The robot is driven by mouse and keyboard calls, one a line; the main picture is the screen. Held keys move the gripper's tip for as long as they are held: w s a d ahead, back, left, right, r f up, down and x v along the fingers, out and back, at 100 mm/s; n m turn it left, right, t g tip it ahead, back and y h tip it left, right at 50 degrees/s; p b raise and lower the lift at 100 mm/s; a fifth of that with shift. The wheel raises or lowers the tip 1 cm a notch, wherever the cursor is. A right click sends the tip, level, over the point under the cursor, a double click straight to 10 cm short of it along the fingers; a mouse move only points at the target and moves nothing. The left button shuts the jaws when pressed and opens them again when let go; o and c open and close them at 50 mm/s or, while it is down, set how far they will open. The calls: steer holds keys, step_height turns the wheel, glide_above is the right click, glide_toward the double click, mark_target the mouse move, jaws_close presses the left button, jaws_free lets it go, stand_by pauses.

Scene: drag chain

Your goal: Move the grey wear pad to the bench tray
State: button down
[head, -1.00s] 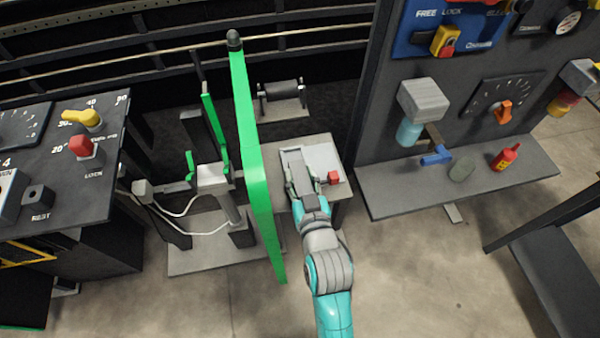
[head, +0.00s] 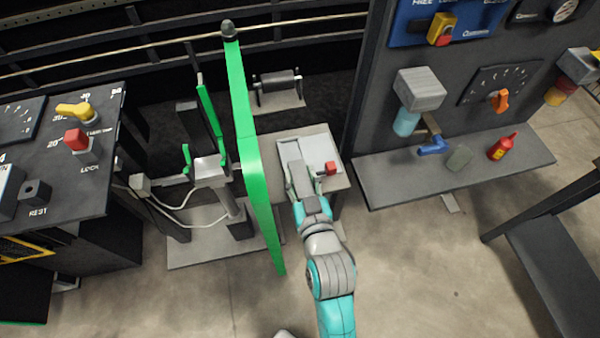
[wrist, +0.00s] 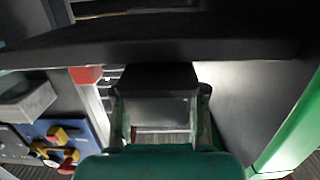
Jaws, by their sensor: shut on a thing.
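My gripper (head: 299,178) is over the left part of the pale bench tray (head: 318,146), on a small grey bench beside the tall green bar. In the wrist view my gripper (wrist: 160,110) is shut, with a flat grey thing (wrist: 160,106) between its fingers. This appears to be the grey wear pad, but its outline is largely hidden by the fingers. In the head view, arm and fingers cover most of it. I cannot tell whether it touches the tray.
A red block (head: 331,168) is at the tray's right side, close to my gripper. The green bar (head: 247,150) rises just left. A shelf (head: 400,181) at right holds a grey-green pad (head: 459,158), a blue-handled tool (head: 433,146) and a red bottle (head: 502,147).

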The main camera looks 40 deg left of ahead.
mark_target(305, 193)
steer(key=shift+f+v, duration=0.15)
steer(key=shift+v, duration=0.85)
steer(key=shift+f+v, duration=0.15)
steer(key=shift+v, duration=0.8)
steer(key=shift+f+v, duration=0.2)
steer(key=shift+v, duration=1.05)
steer(key=shift+f+v, duration=0.2)
steer(key=shift+v, duration=1.05)
steer(key=shift+s+d, duration=0.1)
steer(key=shift+s, duration=0.05)
